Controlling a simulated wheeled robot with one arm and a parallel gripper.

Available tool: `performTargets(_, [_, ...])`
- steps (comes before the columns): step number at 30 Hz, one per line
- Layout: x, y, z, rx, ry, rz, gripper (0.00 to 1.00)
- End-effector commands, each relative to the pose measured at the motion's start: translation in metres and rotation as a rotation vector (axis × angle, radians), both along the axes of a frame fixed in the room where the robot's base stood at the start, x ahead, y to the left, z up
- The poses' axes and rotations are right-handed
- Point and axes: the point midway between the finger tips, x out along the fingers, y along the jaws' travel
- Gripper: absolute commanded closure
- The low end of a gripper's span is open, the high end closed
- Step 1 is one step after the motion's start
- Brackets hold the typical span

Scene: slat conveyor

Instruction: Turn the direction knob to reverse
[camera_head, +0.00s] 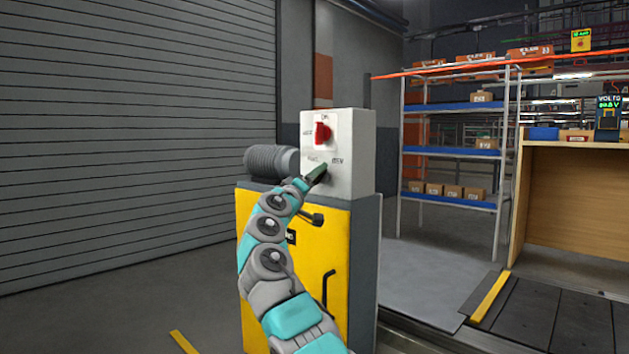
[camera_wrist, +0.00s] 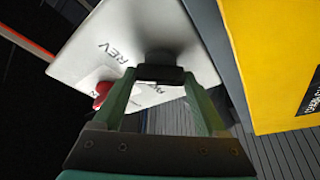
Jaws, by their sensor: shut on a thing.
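The white control box (camera_head: 353,140) stands on top of a yellow cabinet. The black direction knob (camera_wrist: 160,74) sits low on its face, with the REV label (camera_wrist: 118,47) beside it in the wrist view. In the head view REV (camera_head: 337,161) is to the upper right of the knob's place, and my gripper hides the knob. My gripper (camera_head: 318,173) reaches up to the box face. In the wrist view its two green fingers (camera_wrist: 160,80) are shut on the knob, one on each side. I cannot tell which way the knob points.
A red switch (camera_head: 322,131) sits above the knob on the same face. A grey ribbed cylinder (camera_head: 268,160) juts out left of the box. The yellow cabinet (camera_head: 290,265) has a black handle (camera_head: 328,290). Shelves with boxes (camera_head: 450,152) stand farther right.

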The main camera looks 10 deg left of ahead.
Motion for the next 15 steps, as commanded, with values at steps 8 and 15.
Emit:
performTargets(8, [0.0008,-0.0012,-0.0011,0.004,0.001,-0.002,0.81])
performTargets(15, [0.0006,-0.0009,-0.0007,0.004,0.0,-0.001,0.07])
